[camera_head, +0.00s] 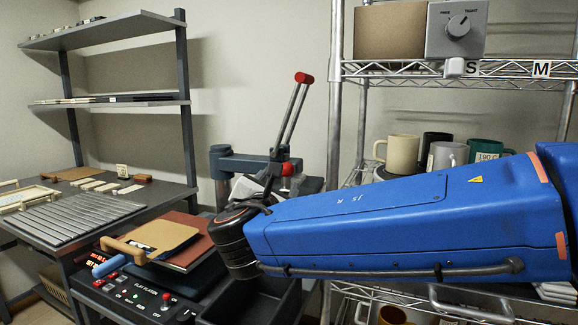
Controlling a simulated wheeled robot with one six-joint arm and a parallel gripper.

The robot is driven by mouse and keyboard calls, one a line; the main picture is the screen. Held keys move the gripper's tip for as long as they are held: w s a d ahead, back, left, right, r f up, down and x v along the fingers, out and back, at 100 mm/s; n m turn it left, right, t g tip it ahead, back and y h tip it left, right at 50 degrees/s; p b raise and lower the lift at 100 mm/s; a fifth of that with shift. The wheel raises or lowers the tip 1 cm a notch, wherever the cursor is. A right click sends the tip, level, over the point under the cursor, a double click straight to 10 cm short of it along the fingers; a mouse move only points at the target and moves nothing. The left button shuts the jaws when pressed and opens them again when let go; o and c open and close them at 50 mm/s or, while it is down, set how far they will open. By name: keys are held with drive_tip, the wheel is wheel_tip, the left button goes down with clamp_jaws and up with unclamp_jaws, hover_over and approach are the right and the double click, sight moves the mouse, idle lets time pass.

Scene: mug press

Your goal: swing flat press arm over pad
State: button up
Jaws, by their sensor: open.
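The flat press has a dark base with a lit control panel (150,296) at the lower left. A red-brown sheet (200,246) and a tan piece (158,236) lie over its pad. The press arm (245,165) is a grey-blue beam on a post at the back, reaching right and away from the pad. Its lever (293,112) stands up with a red knob on top. My gripper (258,190) is open, in front of the beam and below the lever. It hides part of the press arm. I cannot tell whether it touches.
A blue handle (108,265) and a tan wooden handle (124,249) stick out at the pad's left side. A ribbed tray (75,214) lies on the left table. A wire rack with mugs (402,152) stands at right. A dark open bin (262,303) sits below my wrist.

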sight(288, 166)
drive_tip(key=w, duration=0.5)
drive_tip(key=w+d, duration=0.1)
drive_tip(key=w, duration=1)
drive_tip(key=shift+d, duration=0.4)
clamp_jaws()
drive_tip(key=shift+s+a, duration=0.1)
